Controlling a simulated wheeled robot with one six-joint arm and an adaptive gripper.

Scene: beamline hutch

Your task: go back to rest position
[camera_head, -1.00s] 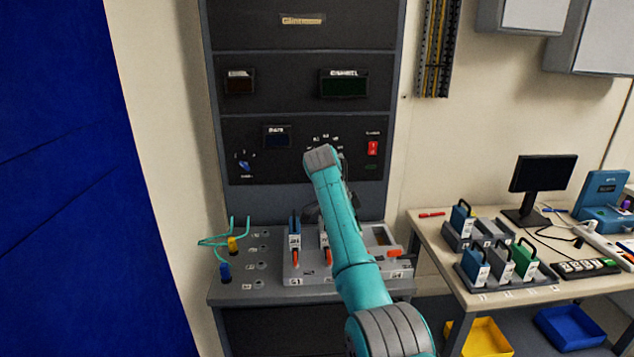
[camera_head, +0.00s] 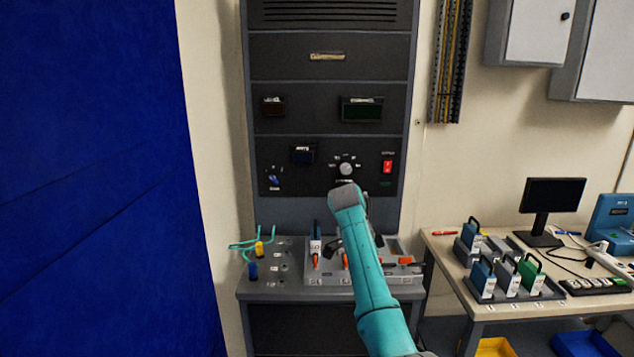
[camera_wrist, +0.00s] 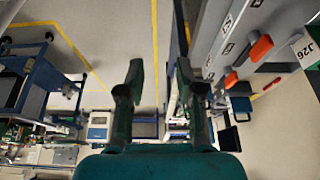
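My gripper (camera_wrist: 158,78) is open in the wrist view, with two dark fingers apart and nothing between them. In the head view my teal arm reaches up in front of the rack bench and hides the gripper. In the wrist view the block (camera_wrist: 232,45) shows close by at the upper right, apart from the fingers.
The rack panel (camera_head: 325,115) stands behind the arm, with a round knob (camera_head: 346,168) and a red switch (camera_head: 387,167). A side table (camera_head: 445,255) at right holds several handled modules and a monitor (camera_head: 552,195). A blue wall (camera_head: 90,180) is at left.

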